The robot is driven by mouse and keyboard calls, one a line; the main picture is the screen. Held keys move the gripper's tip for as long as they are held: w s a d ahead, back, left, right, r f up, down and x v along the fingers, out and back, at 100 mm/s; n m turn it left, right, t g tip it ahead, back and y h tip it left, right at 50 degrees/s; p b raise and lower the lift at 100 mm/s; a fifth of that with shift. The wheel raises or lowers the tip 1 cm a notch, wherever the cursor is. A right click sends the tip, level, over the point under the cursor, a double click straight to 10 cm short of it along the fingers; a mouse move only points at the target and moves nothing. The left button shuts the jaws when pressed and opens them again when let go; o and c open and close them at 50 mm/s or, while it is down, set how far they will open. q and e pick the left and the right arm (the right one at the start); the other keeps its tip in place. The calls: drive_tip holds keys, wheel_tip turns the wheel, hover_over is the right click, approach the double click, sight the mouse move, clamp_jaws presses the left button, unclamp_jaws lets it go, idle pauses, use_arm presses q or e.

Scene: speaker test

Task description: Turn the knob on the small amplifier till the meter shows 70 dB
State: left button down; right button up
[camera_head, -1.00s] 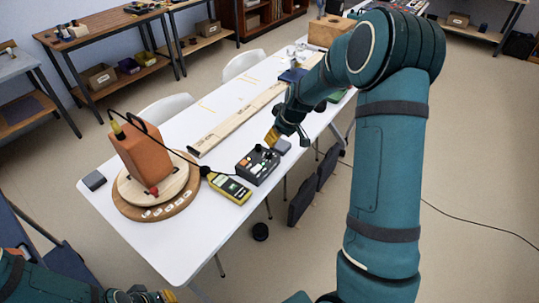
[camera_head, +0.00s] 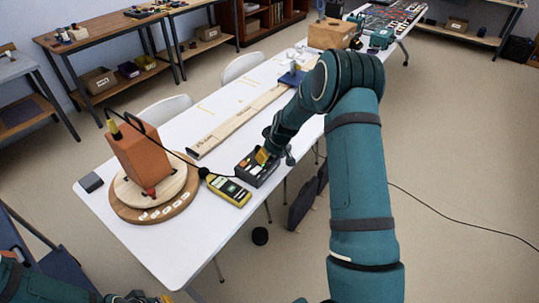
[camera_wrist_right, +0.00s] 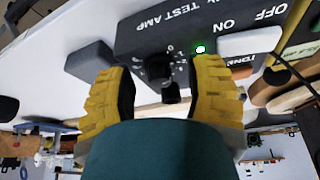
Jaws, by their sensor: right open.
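The small amplifier (camera_head: 244,175), a dark box, sits on the white table, partly hidden by my right gripper (camera_head: 263,157). In the right wrist view its front (camera_wrist_right: 190,35) reads "TEST AMP", with a lit green light (camera_wrist_right: 200,49) near "ON". Its black knob (camera_wrist_right: 158,68), ringed by numbers, lies between the open yellow fingers of my right gripper (camera_wrist_right: 160,95); I cannot tell whether they touch it. The yellow meter (camera_head: 229,190) lies beside the amplifier; its reading is too small to read. My left gripper (camera_head: 145,297) is partly cut off at the bottom edge.
An orange speaker (camera_head: 143,158) stands on a round wooden turntable (camera_head: 150,213) left of the meter, with a black cable nearby. A long wooden board (camera_head: 238,122) lies behind the amplifier. A small dark box (camera_head: 91,182) is at the table's left edge. The front table area is clear.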

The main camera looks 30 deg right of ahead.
clamp_jaws()
drive_tip(key=shift+m, duration=0.3)
drive_tip(key=m+h+p, duration=0.1)
drive_tip(key=m+p, duration=0.2)
drive_tip(key=m, duration=0.1)
drive_tip(key=shift+a+r+h+p, duration=0.15)
drive_tip(key=shift+h+p, duration=0.2)
drive_tip(key=shift+h, duration=0.05)
drive_tip(key=m+h+p, duration=0.1)
drive_tip(key=m, duration=0.2)
drive_tip(key=m+g+p, duration=0.1)
drive_tip(key=m+p, duration=0.1)
drive_tip(key=shift+m+h+p, duration=0.3)
drive_tip(key=shift+m+h, duration=0.1)
drive_tip(key=m+g, duration=0.1)
drive_tip(key=m, duration=0.1)
drive_tip(key=shift+a+m+h+p, duration=0.1)
drive_tip(key=shift+m+h+p, duration=0.2)
drive_tip(key=shift+p, duration=0.1)
drive_tip(key=shift+f+m+g+h, duration=0.15)
drive_tip(key=shift+m+g, duration=0.2)
drive_tip(key=shift+m, duration=0.6)
drive_tip(key=shift+f+m+g+h, duration=0.15)
drive_tip(key=shift+m+g, duration=0.2)
drive_tip(key=shift+m, duration=0.6)
